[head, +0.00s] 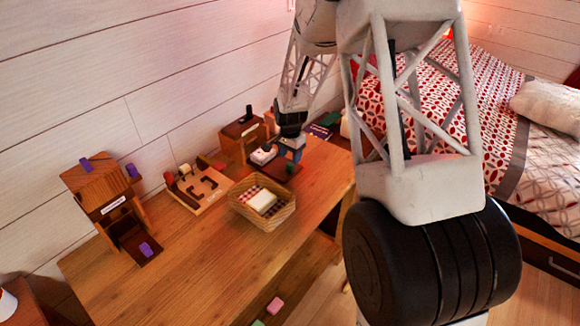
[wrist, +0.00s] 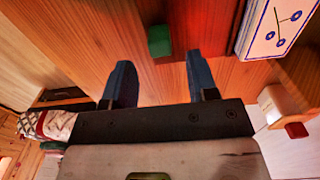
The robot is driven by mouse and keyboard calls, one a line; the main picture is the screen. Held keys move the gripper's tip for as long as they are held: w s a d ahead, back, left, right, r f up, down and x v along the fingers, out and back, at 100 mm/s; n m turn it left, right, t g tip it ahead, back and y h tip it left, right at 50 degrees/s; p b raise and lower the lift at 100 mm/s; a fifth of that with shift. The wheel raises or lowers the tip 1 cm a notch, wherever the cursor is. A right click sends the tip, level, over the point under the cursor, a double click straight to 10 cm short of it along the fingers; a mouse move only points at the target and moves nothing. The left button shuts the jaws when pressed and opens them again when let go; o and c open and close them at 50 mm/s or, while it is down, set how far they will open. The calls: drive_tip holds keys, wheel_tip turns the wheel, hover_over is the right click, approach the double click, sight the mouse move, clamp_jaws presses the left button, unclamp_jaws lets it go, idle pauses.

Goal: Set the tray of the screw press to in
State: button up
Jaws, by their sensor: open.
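In the head view, a brown wooden box (head: 241,136) with a black knob on top stands at the back. A dark tray-like board with a green block (head: 291,168) lies in front of it. I take these as the screw press and its tray, but no readable label confirms it. My gripper (head: 291,152) is open just above this board. In the wrist view, the green block (wrist: 159,40) stands on a dark reddish wooden strip, ahead of and between the fingertips of my gripper (wrist: 161,78). No contact shows. My arm hides part of the area behind.
A wooden device (head: 97,185) with purple knobs and a white label stands at far left. A board with red parts (head: 199,186) and a wicker basket (head: 236,212) are left of my gripper. The near table (head: 170,285) is clear.

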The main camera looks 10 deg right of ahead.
sight(290, 164)
drive_tip(key=shift+f, duration=2.7)
clamp_jaws()
